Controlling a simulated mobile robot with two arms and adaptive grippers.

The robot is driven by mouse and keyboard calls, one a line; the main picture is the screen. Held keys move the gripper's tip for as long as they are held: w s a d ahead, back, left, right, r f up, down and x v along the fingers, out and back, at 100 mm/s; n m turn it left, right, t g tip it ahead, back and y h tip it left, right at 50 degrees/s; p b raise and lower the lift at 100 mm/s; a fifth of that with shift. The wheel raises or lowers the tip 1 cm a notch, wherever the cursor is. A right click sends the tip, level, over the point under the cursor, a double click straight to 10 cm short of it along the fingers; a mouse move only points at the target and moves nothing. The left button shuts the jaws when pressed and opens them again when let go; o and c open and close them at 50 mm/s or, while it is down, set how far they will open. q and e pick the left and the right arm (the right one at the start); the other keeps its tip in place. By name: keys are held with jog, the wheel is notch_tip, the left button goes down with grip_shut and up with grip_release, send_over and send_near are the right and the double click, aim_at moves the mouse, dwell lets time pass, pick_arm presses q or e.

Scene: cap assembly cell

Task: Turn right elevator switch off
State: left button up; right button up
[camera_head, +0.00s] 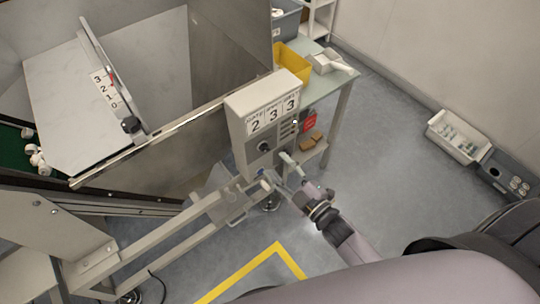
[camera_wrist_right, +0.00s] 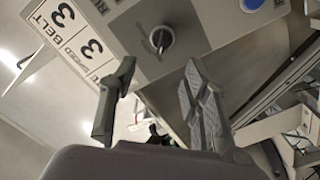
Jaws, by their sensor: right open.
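A grey control box (camera_head: 262,108) with number labels stands near the middle of the head view. Its dark rotary switch (camera_head: 264,146) is on the front face below the labels. In the right wrist view the switch (camera_wrist_right: 160,39) is a black knob on a pale ring, with lettering beside it too small to read surely. My right gripper (camera_head: 276,171) is open and empty in front of and just below the box. In the right wrist view its fingers (camera_wrist_right: 158,72) are spread below the switch, apart from it. My left gripper is not in view.
A blue button (camera_wrist_right: 251,5) is near the switch on the panel. Behind the box is a table (camera_head: 322,84) with a yellow bin (camera_head: 294,62). A metal frame (camera_head: 170,232) runs at the lower left. Floor to the right is clear up to a white crate (camera_head: 458,137).

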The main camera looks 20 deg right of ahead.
jog(key=v, duration=0.5)
jog(key=shift+s+d, duration=0.15)
jog(key=shift+s, duration=0.15)
